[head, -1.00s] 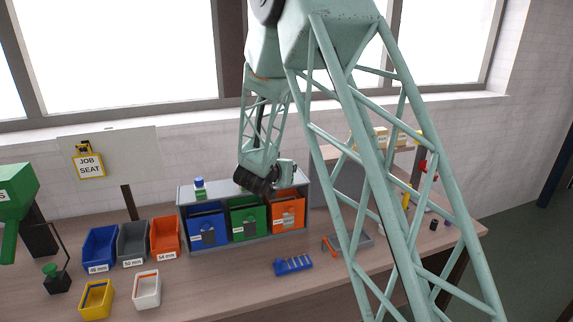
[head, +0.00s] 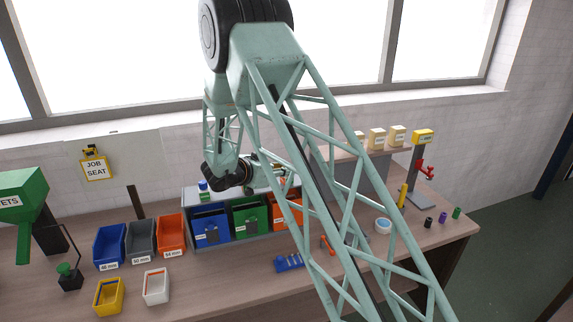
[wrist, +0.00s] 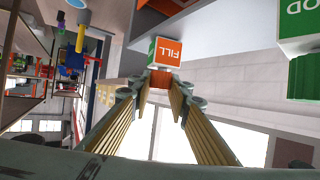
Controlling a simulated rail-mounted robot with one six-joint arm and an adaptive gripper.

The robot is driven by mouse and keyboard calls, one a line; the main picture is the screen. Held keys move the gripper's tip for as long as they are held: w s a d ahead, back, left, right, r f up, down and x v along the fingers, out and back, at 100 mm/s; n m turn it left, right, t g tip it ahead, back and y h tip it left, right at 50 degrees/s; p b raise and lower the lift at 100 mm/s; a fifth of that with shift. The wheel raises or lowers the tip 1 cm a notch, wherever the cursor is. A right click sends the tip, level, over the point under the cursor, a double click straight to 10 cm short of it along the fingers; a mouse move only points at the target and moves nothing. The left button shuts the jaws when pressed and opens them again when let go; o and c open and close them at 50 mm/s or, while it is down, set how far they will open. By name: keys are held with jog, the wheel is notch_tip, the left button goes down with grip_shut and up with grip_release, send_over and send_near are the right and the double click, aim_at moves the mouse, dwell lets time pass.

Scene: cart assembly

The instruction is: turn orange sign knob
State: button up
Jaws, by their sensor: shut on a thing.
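The orange sign knob (wrist: 166,51) shows in the wrist view as a small block with an orange face reading FILL and a green side face. A narrow orange part below it sits between my fingertips. My gripper (wrist: 160,86) is shut on this orange part, with one finger on each side. The knob is just beyond the fingertips, under a pale shelf edge in this picture.
A green sign block (wrist: 302,22) is to the right in the wrist view. In the head view, blue (head: 210,228), green (head: 249,218) and orange (head: 288,212) bins fill the rack. A yellow-topped stand (head: 421,137) is at right.

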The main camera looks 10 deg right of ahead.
jog(key=shift+w+m+g+h+p, duration=0.1)
jog(key=shift+m+g+h+p, duration=0.8)
jog(key=shift+m+g+p, duration=0.85)
jog(key=shift+p, duration=0.45)
jog(key=o, duration=0.9)
jog(key=shift+a, duration=0.1)
jog(key=shift+v, duration=5.9)
